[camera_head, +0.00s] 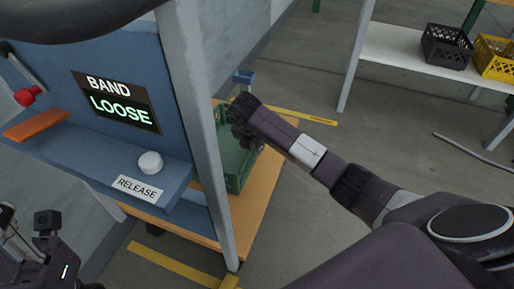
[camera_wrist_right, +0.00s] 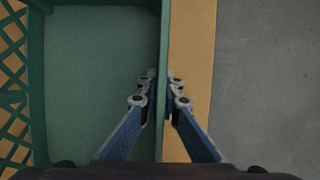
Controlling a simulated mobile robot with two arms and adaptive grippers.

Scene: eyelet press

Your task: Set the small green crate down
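The small green crate (camera_head: 234,164) is at or just above an orange-topped surface (camera_head: 263,192), partly hidden behind a grey post. In the right wrist view its inside looks empty, with a solid floor (camera_wrist_right: 95,75) and a lattice side (camera_wrist_right: 14,80). My right gripper (camera_head: 243,118) is over the crate's rim. In the right wrist view its fingers (camera_wrist_right: 162,85) lie on both sides of the crate wall, pinching it. I cannot tell whether the crate's underside touches the surface. My left gripper (camera_head: 30,255) is at the lower left, away from the crate; its fingers are unclear.
A blue machine has a display (camera_head: 118,103) reading "BAND LOOSE", a white button (camera_head: 150,162) marked "RELEASE" and a red-knobbed lever (camera_head: 26,97). The grey post (camera_head: 205,130) stands close beside the crate. A white shelf (camera_head: 395,45) holds black and yellow crates. Open floor lies right.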

